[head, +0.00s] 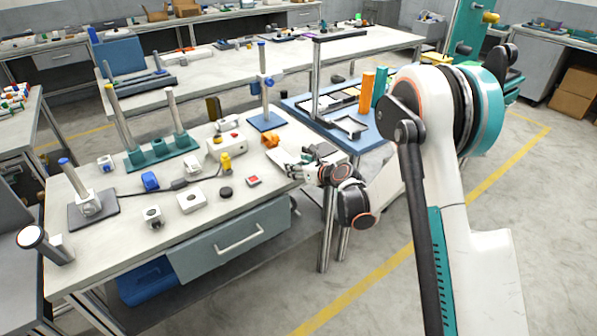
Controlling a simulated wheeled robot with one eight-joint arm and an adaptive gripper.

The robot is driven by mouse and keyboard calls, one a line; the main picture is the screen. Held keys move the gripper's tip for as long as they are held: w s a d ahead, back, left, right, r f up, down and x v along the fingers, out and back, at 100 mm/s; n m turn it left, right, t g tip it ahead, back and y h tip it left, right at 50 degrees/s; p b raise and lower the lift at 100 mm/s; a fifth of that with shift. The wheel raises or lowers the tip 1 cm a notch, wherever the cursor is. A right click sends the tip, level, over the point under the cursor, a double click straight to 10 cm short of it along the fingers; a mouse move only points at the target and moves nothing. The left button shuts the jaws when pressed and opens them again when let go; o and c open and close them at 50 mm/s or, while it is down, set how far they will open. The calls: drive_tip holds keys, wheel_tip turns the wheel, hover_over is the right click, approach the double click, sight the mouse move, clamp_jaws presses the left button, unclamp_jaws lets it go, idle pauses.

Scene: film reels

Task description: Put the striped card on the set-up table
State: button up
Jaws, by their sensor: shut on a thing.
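My gripper (296,168) is low over the right end of the pale workbench (105,215), reaching in from the right. It is shut on a small pale thing (281,157), too small to identify. I cannot make out stripes on it, and no striped card shows clearly elsewhere. I cannot tell whether the held thing touches the bench top. A blue-topped table (296,103) adjoins the bench behind my gripper; no label shows which table is the set-up table.
An orange part (270,140) and a blue-based post stand (265,120) are close to my gripper. A white block (192,201) and a red-topped button box (253,181) are on the bench. Orange (366,93) and teal (380,87) cylinders stand on the blue-topped table.

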drive_tip(key=shift+f, duration=0.55)
drive_tip(key=shift+f, duration=0.1)
drive_tip(key=o, duration=1.1)
